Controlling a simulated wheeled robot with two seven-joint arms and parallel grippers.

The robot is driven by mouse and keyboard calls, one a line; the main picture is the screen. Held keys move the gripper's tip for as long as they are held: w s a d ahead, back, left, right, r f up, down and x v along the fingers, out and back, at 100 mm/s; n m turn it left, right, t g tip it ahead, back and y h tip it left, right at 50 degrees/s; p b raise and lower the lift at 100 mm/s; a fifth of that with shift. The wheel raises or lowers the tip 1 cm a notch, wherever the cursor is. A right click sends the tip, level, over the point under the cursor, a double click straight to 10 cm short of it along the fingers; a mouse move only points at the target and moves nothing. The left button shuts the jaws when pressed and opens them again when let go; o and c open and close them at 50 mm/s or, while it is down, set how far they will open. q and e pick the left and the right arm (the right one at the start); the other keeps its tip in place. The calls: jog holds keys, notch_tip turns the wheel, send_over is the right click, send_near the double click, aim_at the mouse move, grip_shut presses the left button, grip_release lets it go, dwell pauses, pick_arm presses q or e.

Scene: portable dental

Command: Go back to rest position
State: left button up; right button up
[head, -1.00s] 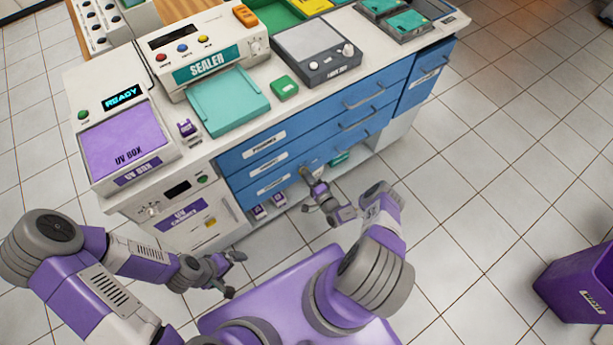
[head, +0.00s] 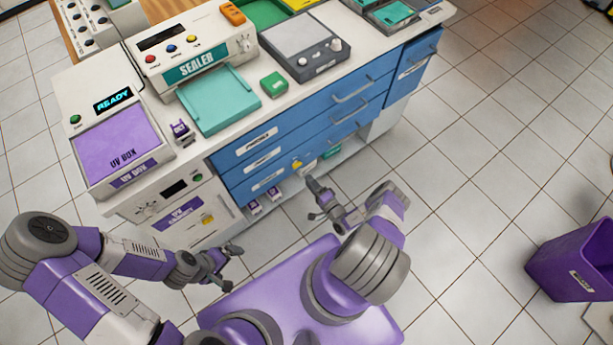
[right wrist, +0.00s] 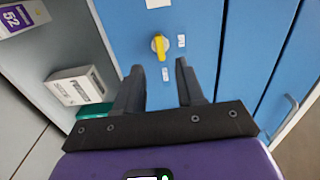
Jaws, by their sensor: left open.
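My left gripper (head: 234,267) is open and empty, low at the left in front of the white UV cabinet door (head: 195,218). My right gripper (head: 312,200) is in front of the blue drawers' lower edge. In the right wrist view its two dark fingers (right wrist: 158,72) are apart with nothing between them. A yellow knob (right wrist: 159,44) on the blue front lies just beyond the fingertips and shows clear of them. The same knob is small in the head view (head: 297,164).
The counter bears a UV box (head: 120,145), a sealer (head: 190,50) and a teal tray (head: 218,100). Below the drawers, an open shelf holds purple-labelled items (head: 254,207) and a white box (right wrist: 80,86). A purple bin (head: 570,260) stands right on open tiled floor.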

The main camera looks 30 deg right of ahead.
dwell(0.6)
jog(key=a+r+n+g+y, duration=0.35)
jog(key=a+g+y, duration=0.5)
jog(key=a, duration=0.65)
jog(key=s+a+r+n+g+y, duration=0.3)
jog(key=s+a+n+g, duration=0.2)
jog(key=s+a+g, duration=0.25)
jog(key=s+r+n+g+h, duration=0.2)
jog(key=s+n+g+h, duration=0.15)
jog(key=s, duration=0.35)
notch_tip(320, 180, up, 9)
jog(key=d+n+t+h, duration=0.2)
jog(key=h, duration=0.3)
jog(key=shift+f, duration=0.15)
